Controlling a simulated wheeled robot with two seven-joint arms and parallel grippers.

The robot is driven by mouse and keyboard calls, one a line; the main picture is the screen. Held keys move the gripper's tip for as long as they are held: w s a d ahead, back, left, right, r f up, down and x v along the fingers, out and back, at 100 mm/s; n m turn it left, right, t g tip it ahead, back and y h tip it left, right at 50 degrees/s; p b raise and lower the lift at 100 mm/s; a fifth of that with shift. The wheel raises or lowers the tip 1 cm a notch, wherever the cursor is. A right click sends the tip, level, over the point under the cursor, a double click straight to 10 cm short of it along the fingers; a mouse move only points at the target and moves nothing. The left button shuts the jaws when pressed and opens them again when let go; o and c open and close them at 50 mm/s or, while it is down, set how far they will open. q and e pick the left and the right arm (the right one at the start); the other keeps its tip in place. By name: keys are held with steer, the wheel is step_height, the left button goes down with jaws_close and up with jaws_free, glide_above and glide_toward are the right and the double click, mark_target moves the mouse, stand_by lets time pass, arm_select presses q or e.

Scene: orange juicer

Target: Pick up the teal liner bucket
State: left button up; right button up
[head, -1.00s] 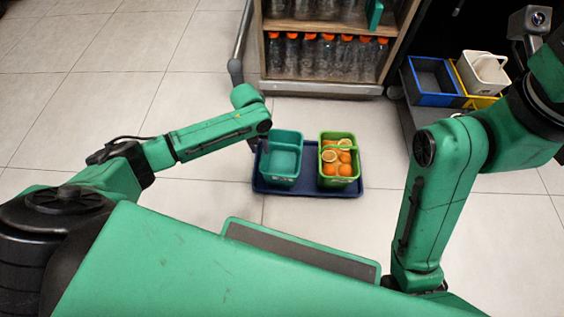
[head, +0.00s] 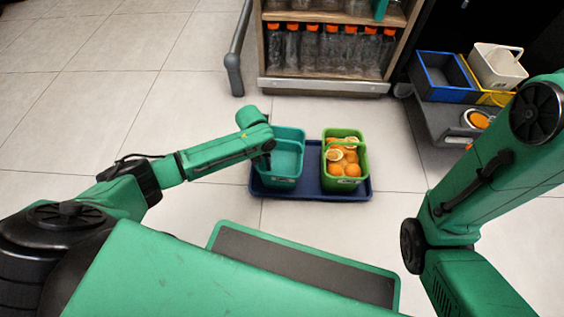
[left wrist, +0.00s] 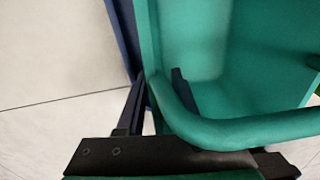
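The teal liner bucket (head: 286,166) stands upright on the left part of the navy tray (head: 313,194). Its inside looks empty. My left gripper (head: 262,162) is at the bucket's left side, partly hidden by its own arm in the head view. In the left wrist view, the fingers of my left gripper (left wrist: 158,88) are apart, one outside the teal wall and one inside the bucket. The teal handle (left wrist: 225,130) crosses between the camera and the inner finger. I see no clear grip on the wall. My right gripper is out of view.
A green bucket of oranges (head: 345,163) stands on the tray's right part, beside the teal one. A shelf of bottles (head: 325,55) is behind. Blue (head: 442,78) and white (head: 497,66) bins sit at the upper right. The floor left of the tray is clear.

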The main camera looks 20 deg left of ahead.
arm_select(q)
jaws_close()
stand_by(1.2)
